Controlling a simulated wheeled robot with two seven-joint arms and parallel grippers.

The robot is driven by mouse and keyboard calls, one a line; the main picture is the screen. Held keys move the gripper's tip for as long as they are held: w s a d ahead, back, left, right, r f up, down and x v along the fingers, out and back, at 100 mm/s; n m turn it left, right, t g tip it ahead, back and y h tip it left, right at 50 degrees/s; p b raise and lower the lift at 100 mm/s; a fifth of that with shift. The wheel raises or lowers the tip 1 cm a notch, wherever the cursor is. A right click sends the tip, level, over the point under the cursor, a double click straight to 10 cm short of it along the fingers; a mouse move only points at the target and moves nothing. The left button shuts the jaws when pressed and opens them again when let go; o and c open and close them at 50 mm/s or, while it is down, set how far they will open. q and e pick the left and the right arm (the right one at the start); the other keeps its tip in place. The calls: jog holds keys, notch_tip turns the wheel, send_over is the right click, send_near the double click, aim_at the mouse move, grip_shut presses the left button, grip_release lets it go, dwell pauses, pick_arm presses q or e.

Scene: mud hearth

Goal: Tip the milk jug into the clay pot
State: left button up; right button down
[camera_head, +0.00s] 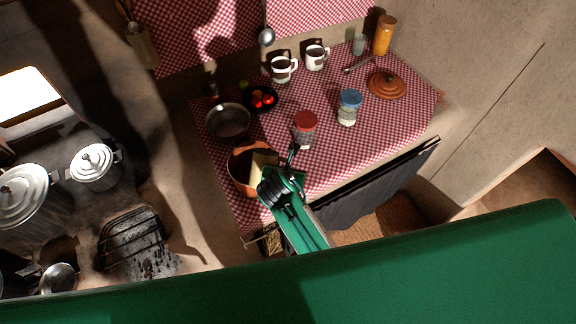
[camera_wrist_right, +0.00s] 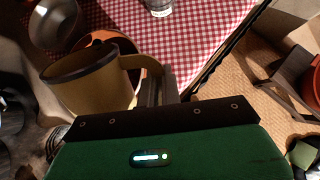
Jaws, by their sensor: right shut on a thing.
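The milk jug is mustard yellow with a dark rim; it shows in the right wrist view (camera_wrist_right: 95,90) and partly in the head view (camera_head: 262,162). My right gripper (camera_wrist_right: 158,85) is shut on its handle; in the head view the gripper (camera_head: 288,172) covers part of the jug. The orange-brown clay pot (camera_head: 240,176) is on the checked cloth, uncovered. The jug overlaps the pot's right side in the head view; its exact height and tilt are unclear. In the wrist view the pot (camera_wrist_right: 108,38) shows behind the jug. The jug's contents are hidden. My left gripper is not in view.
A dark pan (camera_head: 228,121) stands just behind the pot. A red-lidded jar (camera_head: 305,126) and a blue-lidded jar (camera_head: 348,106) stand to the right. A terracotta lid (camera_head: 387,84) lies farther right. White mugs (camera_head: 283,69) stand behind. The cloth between jars and lid is mostly clear.

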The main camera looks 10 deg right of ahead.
jog(key=g, duration=0.1)
jog(key=f+g+y, duration=0.1)
jog(key=g, duration=0.1)
jog(key=shift+w+d+f+y, duration=0.1)
jog(key=shift+w+f+y, duration=0.1)
jog(key=shift+y, duration=0.1)
jog(key=shift+w+d+f+g+y, duration=0.1)
jog(key=shift+w+f+g+y, duration=0.25)
jog(key=shift+g, duration=0.65)
jog(key=shift+w+d+f+g+y, duration=0.15)
jog(key=shift+g+y, duration=0.35)
jog(key=shift+g, duration=0.5)
jog(key=shift+w+d+f+g+y, duration=0.1)
jog(key=shift+f+g+y, duration=0.3)
jog(key=shift+g, duration=0.6)
